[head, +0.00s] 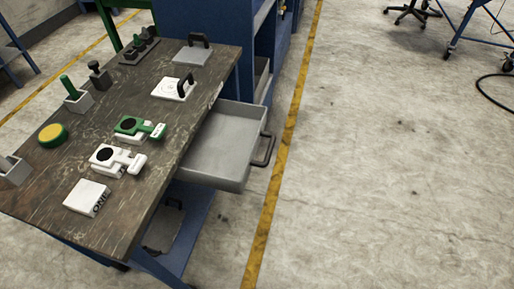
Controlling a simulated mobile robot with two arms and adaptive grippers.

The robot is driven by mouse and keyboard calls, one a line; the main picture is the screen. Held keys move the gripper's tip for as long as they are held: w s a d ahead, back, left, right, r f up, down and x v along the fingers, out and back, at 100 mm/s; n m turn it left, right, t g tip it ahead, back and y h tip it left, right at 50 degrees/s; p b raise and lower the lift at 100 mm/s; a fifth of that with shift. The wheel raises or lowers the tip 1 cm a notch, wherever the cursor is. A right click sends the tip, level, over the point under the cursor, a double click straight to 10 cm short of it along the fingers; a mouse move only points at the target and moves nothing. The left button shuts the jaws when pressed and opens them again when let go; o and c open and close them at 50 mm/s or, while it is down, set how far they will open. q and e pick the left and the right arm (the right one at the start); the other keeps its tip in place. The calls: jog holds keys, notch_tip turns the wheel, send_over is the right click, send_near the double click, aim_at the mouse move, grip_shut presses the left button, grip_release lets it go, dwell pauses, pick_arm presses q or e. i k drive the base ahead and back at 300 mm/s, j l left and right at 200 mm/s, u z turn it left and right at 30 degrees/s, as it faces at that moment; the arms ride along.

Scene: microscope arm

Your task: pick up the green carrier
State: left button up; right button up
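The green carrier (157,130) lies on the dark worn workbench top (112,226), near the middle of its right side. It has a green body with a black round disc, a white part beneath, and a green tab pointing right. A similar white carrier (137,162) with a black disc lies just in front of it, close by. Neither of my grippers shows in the head view.
A white block (85,195) marked "ONE" lies at the front. A yellow disc (54,134) and a small grey box with a green handle (77,103) stand left. Handled plates (170,90) lie behind.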

aim_at(130, 126)
jog(key=u, duration=0.65)
jog(key=i+l+u, duration=0.15)
jog(key=l+u, duration=0.25)
jog(key=i+l+u, duration=0.1)
jog(key=l+u, duration=0.15)
jog(key=u, duration=0.2)
jog(key=l+u, duration=0.8)
jog(key=i+l, duration=0.05)
